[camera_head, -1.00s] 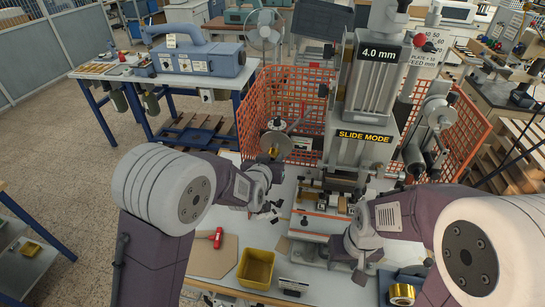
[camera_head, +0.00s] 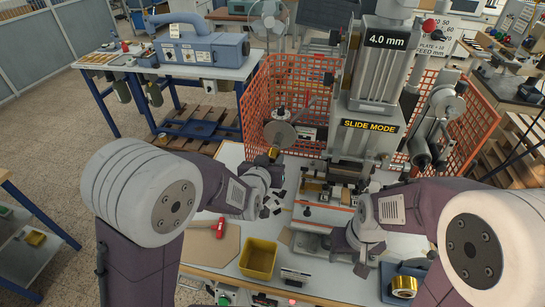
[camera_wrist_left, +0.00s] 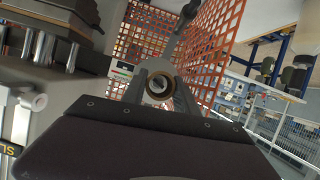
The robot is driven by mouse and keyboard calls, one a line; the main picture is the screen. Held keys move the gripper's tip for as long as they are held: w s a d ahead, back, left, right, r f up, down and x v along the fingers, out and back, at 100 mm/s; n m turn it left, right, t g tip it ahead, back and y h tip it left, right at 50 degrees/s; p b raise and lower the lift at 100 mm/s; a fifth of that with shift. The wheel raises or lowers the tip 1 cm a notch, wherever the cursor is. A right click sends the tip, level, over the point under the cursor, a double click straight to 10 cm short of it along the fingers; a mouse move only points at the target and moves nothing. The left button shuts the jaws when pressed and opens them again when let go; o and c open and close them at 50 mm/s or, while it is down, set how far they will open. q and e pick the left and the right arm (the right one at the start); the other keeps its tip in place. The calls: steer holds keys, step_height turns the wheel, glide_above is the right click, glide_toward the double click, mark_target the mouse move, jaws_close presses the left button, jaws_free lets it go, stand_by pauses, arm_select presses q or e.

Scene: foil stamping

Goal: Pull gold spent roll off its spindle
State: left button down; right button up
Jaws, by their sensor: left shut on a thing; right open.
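The gold spent roll (camera_head: 273,153) is small and shows just below and in front of the grey spindle disc (camera_head: 280,133) at the press's left side. My left gripper (camera_head: 273,158) is shut on the roll. The left wrist view shows the roll (camera_wrist_left: 160,87) end-on, with its open bore, between the two fingers. I cannot tell whether the roll is fully clear of the spindle shaft. My right gripper (camera_head: 362,266) is open and empty, low in front of the press, left of a larger gold roll (camera_head: 404,287).
The orange mesh guard (camera_head: 262,95) stands close behind the spindle. The press (camera_head: 370,100) rises to its right. A yellow bin (camera_head: 257,259), a red-handled tool (camera_head: 220,229) and a brown board (camera_head: 208,245) lie on the bench in front.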

arm_select(q)
steer(key=shift+s+a, duration=0.2)
steer(key=shift+s, duration=0.65)
steer(key=shift+s+a, duration=0.15)
steer(key=shift+s, duration=0.7)
arm_select(e)
steer(key=shift+f, duration=0.25)
